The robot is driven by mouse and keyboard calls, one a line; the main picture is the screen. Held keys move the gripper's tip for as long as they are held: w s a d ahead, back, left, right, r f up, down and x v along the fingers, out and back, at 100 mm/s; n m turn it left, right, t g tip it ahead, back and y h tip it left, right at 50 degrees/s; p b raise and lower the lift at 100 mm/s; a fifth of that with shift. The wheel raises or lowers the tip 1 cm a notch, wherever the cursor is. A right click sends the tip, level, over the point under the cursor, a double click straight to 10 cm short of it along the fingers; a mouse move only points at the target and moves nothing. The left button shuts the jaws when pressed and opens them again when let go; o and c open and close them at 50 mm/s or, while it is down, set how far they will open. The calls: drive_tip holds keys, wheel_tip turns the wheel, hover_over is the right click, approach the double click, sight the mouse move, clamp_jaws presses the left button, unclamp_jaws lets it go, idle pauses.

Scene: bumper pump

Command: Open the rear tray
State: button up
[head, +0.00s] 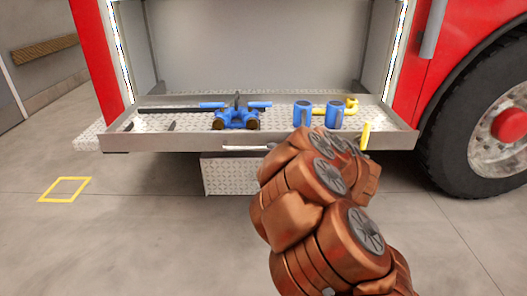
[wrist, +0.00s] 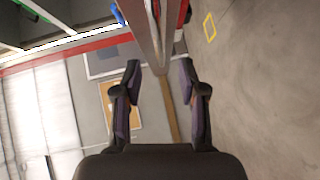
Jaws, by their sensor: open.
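The rear tray (head: 180,143) is a shallow metal tray with a diamond-plate floor, in the red truck's open compartment. Its front lip sits forward of the red side panels in the head view. A slim pale handle (head: 247,147) is on the middle of the front lip. My arm covers the right part of the lip and hides my gripper in the head view. In the wrist view my gripper (wrist: 162,82) is open. A long metal edge, apparently the tray's front (wrist: 148,38), runs down toward the gap between the fingertips. I cannot tell whether they touch it.
The tray holds a blue valve fitting (head: 236,115), two blue cylinders (head: 318,115) and yellow tools (head: 352,104). A large black wheel (head: 490,110) stands at the right. A yellow square (head: 64,189) marks the floor at the left. Open concrete floor lies in front.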

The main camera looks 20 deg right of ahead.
drive_tip(key=shift+v, duration=2.15)
drive_tip(key=w+d+r+m+h+p, duration=0.1)
drive_tip(key=d+r+m+h+p, duration=0.3)
drive_tip(key=r, duration=0.4)
drive_tip(key=w+d+r+m+h+p, duration=0.1)
drive_tip(key=d+r+m+h+p, duration=0.15)
drive_tip(key=r+h+p, duration=0.4)
drive_tip(key=s+d+r+m+g+h+p, duration=0.4)
drive_tip(key=s+r+m+p, duration=0.4)
drive_tip(key=r+m, duration=0.15)
drive_tip(key=s+a+r+m+g+y+p, duration=0.2)
drive_tip(key=s+a+g+p, duration=0.4)
drive_tip(key=s+a+p, duration=0.3)
drive_tip(key=s+a+r+m+g+y+p, duration=0.3)
drive_tip(key=s+a+r+g+y+p, duration=0.2)
drive_tip(key=s+a, duration=1.2)
drive_tip(key=s+g+y+p, duration=0.1)
drive_tip(key=s+p, duration=0.2)
drive_tip(key=s, duration=0.2)
drive_tip(key=shift+s+a+g+p, duration=0.35)
drive_tip(key=shift+a+g+p, duration=0.05)
